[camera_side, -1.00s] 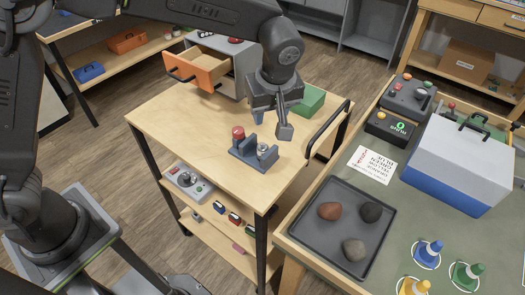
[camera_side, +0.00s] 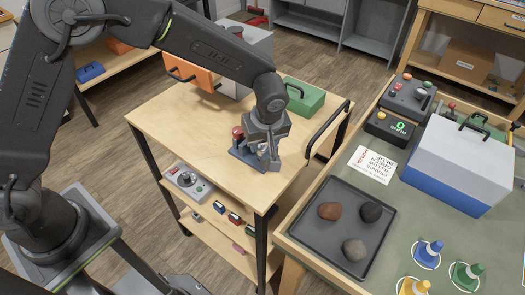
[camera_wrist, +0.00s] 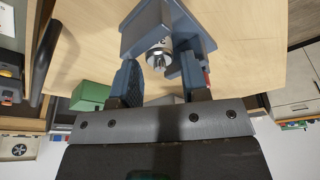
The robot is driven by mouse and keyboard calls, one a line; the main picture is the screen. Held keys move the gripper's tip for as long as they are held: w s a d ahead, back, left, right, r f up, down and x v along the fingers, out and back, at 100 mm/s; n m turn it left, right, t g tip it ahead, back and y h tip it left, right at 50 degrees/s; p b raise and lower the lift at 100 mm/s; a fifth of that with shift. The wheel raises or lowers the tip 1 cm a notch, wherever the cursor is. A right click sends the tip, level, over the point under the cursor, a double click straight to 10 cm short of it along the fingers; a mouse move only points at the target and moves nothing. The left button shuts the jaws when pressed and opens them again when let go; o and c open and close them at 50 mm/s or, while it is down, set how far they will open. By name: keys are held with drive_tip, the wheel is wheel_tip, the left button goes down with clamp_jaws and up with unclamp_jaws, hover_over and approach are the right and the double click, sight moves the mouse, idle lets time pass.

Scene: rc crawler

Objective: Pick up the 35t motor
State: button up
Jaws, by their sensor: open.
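A grey-blue motor stand (camera_side: 243,156) sits on the wooden cart top. A red-topped part (camera_side: 238,133) stands at its left end. A silver cylindrical motor (camera_wrist: 159,54) with a small shaft sits in the stand, facing the wrist camera; in the side view my gripper mostly hides it. I cannot read which motor is the 35t. My gripper (camera_side: 268,161) is down at the right end of the stand. In the wrist view my gripper (camera_wrist: 162,78) is open, its fingers on either side of the silver motor's line. Whether they touch it is unclear.
A green box (camera_side: 303,97) and an orange drawer (camera_side: 188,72) stand at the back of the cart. A black handle rail (camera_side: 328,130) runs along its right edge. The cart's front left top is clear. A tray with stones (camera_side: 305,230) is on the right bench.

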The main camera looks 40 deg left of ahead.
drive_tip(key=shift+c, duration=0.4)
drive_tip(key=shift+s, duration=0.1)
clamp_jaws()
